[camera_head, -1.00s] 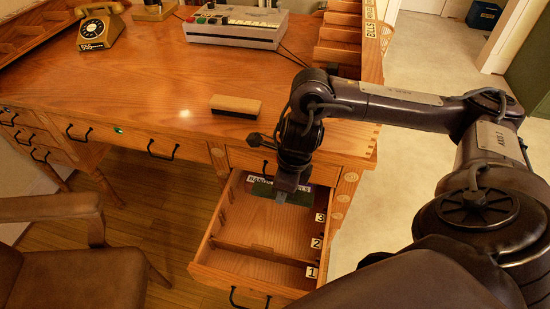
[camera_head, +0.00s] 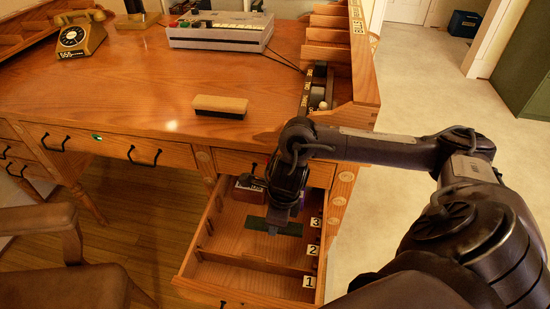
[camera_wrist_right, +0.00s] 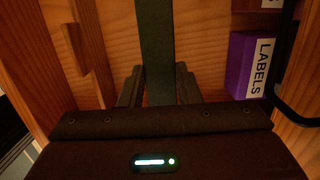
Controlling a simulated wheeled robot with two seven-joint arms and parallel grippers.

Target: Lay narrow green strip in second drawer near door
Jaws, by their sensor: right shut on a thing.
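The narrow green strip (camera_head: 262,226) is dark and flat, held level over the pulled-out wooden drawer (camera_head: 190,245) at the desk's right end. My right gripper (camera_head: 279,217) points down and is shut on the strip near its middle, over the part of the drawer by tags 2 and 3. In the right wrist view the strip (camera_wrist_right: 155,45) runs up the picture between my right gripper's fingers (camera_wrist_right: 158,88). I cannot tell whether it touches the drawer floor. My left gripper is not in view.
Number tags 1 (camera_head: 308,282), 2 (camera_head: 312,250) and 3 (camera_head: 315,223) mark the drawer's right wall. A purple box labelled LABELS (camera_wrist_right: 243,62) stands in the drawer. A wood-backed eraser (camera_head: 220,106), telephone (camera_head: 80,38) and grey machine (camera_head: 220,34) stand on the desk.

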